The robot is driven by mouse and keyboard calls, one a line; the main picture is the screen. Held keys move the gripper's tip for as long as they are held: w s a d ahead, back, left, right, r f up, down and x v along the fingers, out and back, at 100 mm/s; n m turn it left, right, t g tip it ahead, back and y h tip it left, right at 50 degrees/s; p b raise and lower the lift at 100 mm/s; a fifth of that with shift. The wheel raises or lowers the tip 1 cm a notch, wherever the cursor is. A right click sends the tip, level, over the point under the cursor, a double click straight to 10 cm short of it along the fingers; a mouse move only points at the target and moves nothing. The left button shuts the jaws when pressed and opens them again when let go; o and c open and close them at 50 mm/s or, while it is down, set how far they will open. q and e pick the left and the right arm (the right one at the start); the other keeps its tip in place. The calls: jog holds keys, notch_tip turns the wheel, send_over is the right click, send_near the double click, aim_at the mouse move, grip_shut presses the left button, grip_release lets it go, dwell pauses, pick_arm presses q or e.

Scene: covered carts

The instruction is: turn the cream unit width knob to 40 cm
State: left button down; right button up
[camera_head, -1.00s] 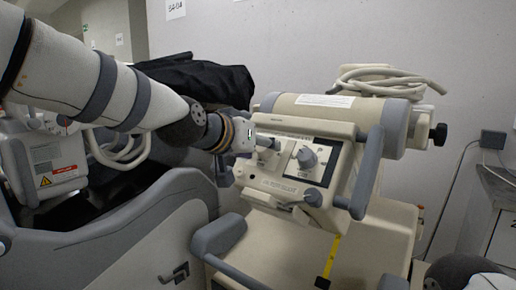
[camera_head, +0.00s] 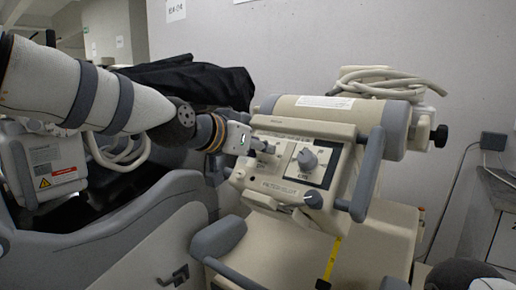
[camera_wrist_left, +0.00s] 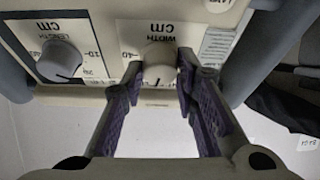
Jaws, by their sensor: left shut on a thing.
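The cream unit (camera_head: 325,205) has a slanted front panel with two dials. Its width knob (camera_wrist_left: 160,66) is pale, under a "WIDTH cm" label that appears upside down in the left wrist view. My left gripper (camera_wrist_left: 160,80) has its purple-padded fingers on either side of this knob, shut on it. In the head view the left gripper (camera_head: 262,146) reaches the panel from the left and partly hides the knob. The knob's pointer setting cannot be read clearly.
A grey length knob (camera_head: 307,158) sits to the right of the width knob in the head view. Grey handles (camera_head: 368,172) flank the panel. A lower grey armrest (camera_head: 218,237) and a black-covered cart (camera_head: 190,80) are close to my left arm.

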pick_arm(q)
jog(key=m, duration=0.1)
jog(key=m+g, duration=0.1)
jog(key=m, duration=0.1)
jog(key=shift+w+a+f+h+b, duration=0.1)
jog(key=shift+w+f+h+b, duration=0.05)
jog(key=shift+f+h+b, duration=0.2)
jog(key=m+g+h+b, duration=0.1)
jog(key=m, duration=0.4)
jog(key=m+g+b, duration=0.1)
jog(key=m, duration=0.1)
jog(key=shift+w+r+m+g, duration=0.1)
jog(key=shift+r+m+g, duration=0.1)
jog(key=shift+m+g, duration=0.1)
jog(key=m+g, duration=0.1)
jog(key=m, duration=0.1)
jog(key=shift+r+m+h, duration=0.15)
jog(key=shift+m+h, duration=0.1)
jog(key=shift+m, duration=0.15)
jog(key=shift+r+m+g, duration=0.15)
jog(key=shift+m+g, duration=0.55)
jog(key=shift+m, duration=1.3)
pick_arm(e)
jog(key=shift+g, duration=0.7)
jog(key=shift+s+f, duration=1.65)
jog(key=shift+f, duration=0.05)
pick_arm(q)
jog(key=shift+a, duration=0.1)
